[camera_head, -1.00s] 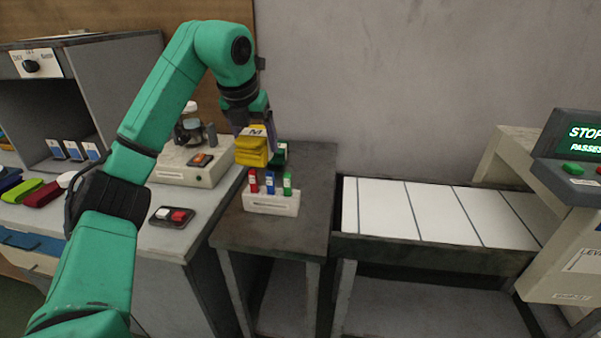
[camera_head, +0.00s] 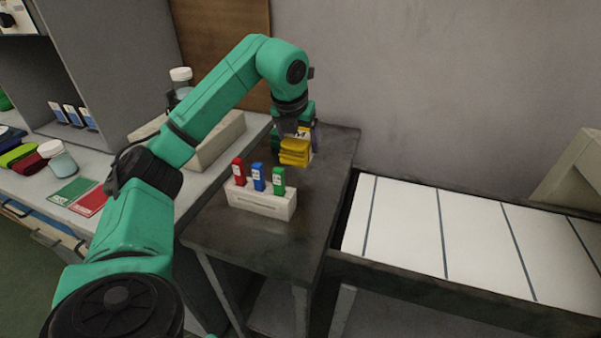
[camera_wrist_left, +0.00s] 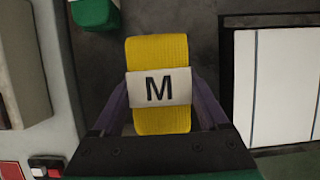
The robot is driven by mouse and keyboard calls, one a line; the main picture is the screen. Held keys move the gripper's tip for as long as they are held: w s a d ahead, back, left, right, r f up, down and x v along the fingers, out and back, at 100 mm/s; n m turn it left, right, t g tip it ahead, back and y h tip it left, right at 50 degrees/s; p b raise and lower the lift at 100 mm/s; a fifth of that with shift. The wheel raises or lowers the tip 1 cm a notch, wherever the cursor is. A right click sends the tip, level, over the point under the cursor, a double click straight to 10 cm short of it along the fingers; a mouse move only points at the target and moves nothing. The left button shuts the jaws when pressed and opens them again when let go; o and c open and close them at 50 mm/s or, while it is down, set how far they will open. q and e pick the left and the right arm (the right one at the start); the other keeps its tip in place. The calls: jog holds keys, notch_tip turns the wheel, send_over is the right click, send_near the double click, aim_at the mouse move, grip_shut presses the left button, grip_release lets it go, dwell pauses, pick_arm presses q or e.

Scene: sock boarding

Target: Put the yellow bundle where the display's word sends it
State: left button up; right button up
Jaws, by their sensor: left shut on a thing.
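The yellow bundle (camera_head: 294,153) is folded and wears a white band marked "M", which the left wrist view (camera_wrist_left: 160,50) shows clearly. My left gripper (camera_head: 297,137) is shut on it from above, one finger at each side. The bundle is over the far part of the dark side table (camera_head: 250,245); I cannot tell whether it touches the top. The display is outside both current views; in the earlier head view its visible text begins "STOP" and "PASSE", cut by the edge. My right gripper is not in view.
A white rack (camera_head: 262,200) with red, blue and green tags stands in front of the bundle. A dark green object (camera_head: 277,139) is close by, partly hidden. The conveyor (camera_head: 480,240) with white sections is at right, empty where visible.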

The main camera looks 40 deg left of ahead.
aim_at(294, 143)
pick_arm(q)
notch_tip(294, 143, down, 7)
jog(key=shift+s+r+b, duration=0.1)
jog(key=shift+r+b, duration=0.05)
jog(key=shift+b, duration=0.3)
jog(key=shift+f, duration=0.3)
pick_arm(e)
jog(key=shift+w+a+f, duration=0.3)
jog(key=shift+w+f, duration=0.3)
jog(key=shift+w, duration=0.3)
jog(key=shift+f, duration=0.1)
pick_arm(q)
jog(key=o, duration=1.5)
jog(key=p+v, duration=0.1)
jog(key=v, duration=1.1)
jog(key=shift+d+r, duration=0.1)
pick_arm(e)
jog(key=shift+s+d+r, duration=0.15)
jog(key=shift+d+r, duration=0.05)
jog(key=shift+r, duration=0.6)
